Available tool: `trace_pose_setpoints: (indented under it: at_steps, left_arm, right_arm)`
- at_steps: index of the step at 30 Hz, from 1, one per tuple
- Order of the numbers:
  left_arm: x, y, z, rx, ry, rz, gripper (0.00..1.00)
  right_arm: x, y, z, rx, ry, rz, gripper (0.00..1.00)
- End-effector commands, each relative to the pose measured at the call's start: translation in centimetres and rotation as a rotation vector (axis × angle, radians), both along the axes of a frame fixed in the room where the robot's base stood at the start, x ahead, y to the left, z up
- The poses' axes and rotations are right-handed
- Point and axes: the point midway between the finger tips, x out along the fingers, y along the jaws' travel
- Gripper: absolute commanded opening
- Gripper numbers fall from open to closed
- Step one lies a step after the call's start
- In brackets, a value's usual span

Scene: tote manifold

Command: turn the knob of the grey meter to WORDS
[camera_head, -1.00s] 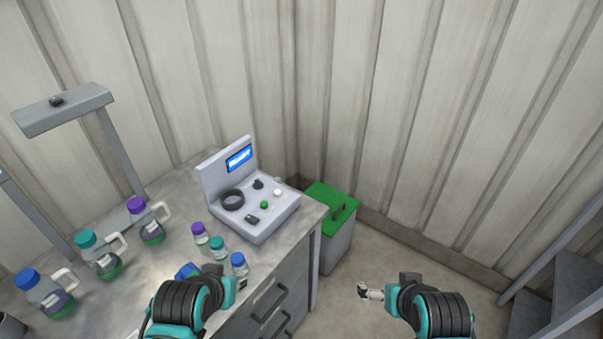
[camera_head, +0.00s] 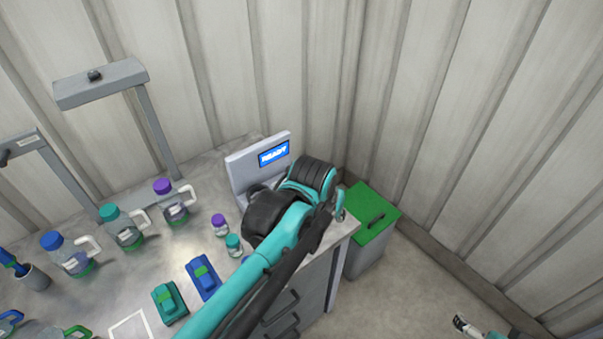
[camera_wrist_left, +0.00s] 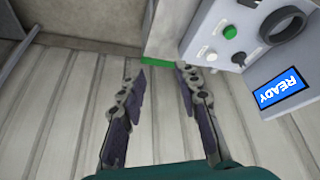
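The grey meter (camera_head: 240,172) stands at the table's back right corner, and its screen (camera_head: 274,153) reads READY. My left arm covers most of its panel in the head view. In the left wrist view the panel shows a small black knob (camera_wrist_left: 239,59), a large dark ring (camera_wrist_left: 283,26), a green button (camera_wrist_left: 230,32) and a white button (camera_wrist_left: 210,54). My left gripper (camera_wrist_left: 160,78) is open and empty, to the left of the panel in that view, apart from the knob. My right gripper (camera_head: 462,323) is at the lower right, far from the meter; its fingers are unclear.
Several bottles stand on the table, including a purple-capped one (camera_head: 219,224) and a teal-capped one (camera_head: 233,245) near the meter. A blue device (camera_head: 203,278) and a green device (camera_head: 169,303) lie at the front. A green-lidded bin (camera_head: 372,222) stands beside the table.

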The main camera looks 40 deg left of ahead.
Motion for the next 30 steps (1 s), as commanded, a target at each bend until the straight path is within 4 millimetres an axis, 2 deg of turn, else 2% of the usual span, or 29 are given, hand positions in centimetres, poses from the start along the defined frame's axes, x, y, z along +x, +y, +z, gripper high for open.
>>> trace_pose_setpoints:
  at_steps: [8, 13, 18, 21, 24, 30]
  left_arm:
    - [4.3, 4.6, 1.3, -0.036, 0.103, 0.133, 0.33]
    - [8.1, 10.2, 0.9, -0.08, 0.208, 0.271, 0.33]
    - [10.9, 16.4, -1.2, -0.131, 0.313, 0.412, 0.33]
    - [11.8, 19.4, -2.7, -0.156, 0.363, 0.477, 0.33]
    - [12.2, 21.4, -4.0, -0.173, 0.396, 0.52, 0.33]
    - [12.4, 22.8, -5.5, -0.186, 0.421, 0.552, 0.33]
  right_arm:
    - [0.0, 0.0, 1.0, 0.0, 0.0, 0.0, 1.0]
    - [0.0, 0.0, 2.0, 0.0, 0.0, 0.0, 1.0]
    - [0.0, 0.0, 2.9, 0.0, 0.0, 0.0, 1.0]
    - [0.0, 0.0, 3.3, 0.0, 0.0, 0.0, 1.0]
    - [0.0, 0.0, 3.5, 0.0, 0.0, 0.0, 1.0]
    - [0.0, 0.0, 3.4, 0.0, 0.0, 0.0, 1.0]
